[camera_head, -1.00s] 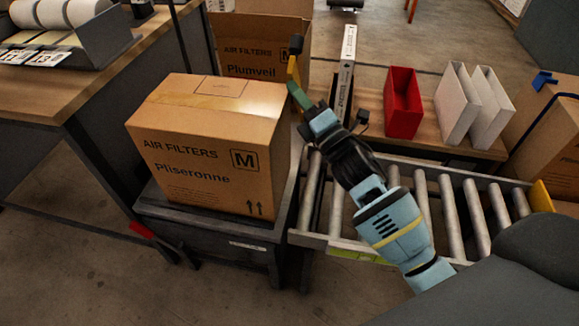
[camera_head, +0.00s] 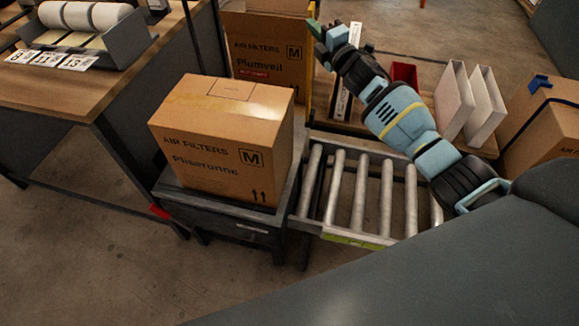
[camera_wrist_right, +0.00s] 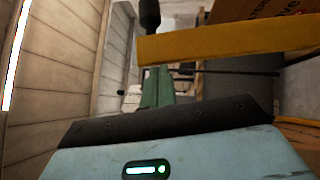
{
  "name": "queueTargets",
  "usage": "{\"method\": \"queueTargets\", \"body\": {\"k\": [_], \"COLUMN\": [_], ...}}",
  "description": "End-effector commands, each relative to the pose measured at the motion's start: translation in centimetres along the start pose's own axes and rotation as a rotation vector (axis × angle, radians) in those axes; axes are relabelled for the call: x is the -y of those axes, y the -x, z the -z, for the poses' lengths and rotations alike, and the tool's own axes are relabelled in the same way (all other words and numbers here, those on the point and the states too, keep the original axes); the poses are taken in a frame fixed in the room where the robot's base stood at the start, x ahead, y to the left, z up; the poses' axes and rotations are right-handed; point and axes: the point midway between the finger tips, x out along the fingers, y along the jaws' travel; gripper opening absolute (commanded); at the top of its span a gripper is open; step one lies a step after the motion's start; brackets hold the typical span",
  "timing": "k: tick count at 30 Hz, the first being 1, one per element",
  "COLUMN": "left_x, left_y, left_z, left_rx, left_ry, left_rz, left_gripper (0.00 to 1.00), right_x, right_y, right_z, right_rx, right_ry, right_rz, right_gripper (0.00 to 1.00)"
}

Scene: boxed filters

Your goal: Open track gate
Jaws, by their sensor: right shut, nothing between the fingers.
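The track gate shows as a yellow bar (camera_wrist_right: 225,42) across the upper right of the right wrist view, with a dark knob (camera_wrist_right: 149,14) at its left end. In the head view a thin strip of the yellow bar (camera_head: 309,75) shows near the far end of the boxes, partly hidden by my arm. My right gripper (camera_head: 315,28) is shut and empty beside it at the top middle. Its green fingers (camera_wrist_right: 157,88) show in the right wrist view just below the bar's knob end; contact cannot be told. My left gripper is not in view.
A Pliseronne filter box (camera_head: 215,145) sits on the dark stand beside the roller track (camera_head: 345,190). A Plumveil box (camera_head: 268,50) stands behind it. White binders (camera_head: 455,98), a red holder (camera_head: 404,73) and another carton (camera_head: 548,125) are at right. A desk (camera_head: 105,90) is at left.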

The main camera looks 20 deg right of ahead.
Motion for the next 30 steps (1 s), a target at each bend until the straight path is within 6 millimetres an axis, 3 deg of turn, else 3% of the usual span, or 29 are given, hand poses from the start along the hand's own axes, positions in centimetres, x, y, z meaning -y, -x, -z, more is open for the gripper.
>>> {"method": "queueTargets", "body": {"k": [9,30], "left_x": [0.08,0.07], "left_y": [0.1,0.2], "left_z": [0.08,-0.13], "left_rx": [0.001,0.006], "left_ry": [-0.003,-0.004], "left_rz": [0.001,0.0], "left_gripper": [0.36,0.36], "right_x": [-0.13,-0.12], "right_y": [-1.0,-1.0], "right_z": [-0.87,-0.91], "right_rx": [-0.001,-0.002], "right_ry": [-0.001,0.0], "right_rz": [0.0,0.0], "right_gripper": [0.0,0.0]}}
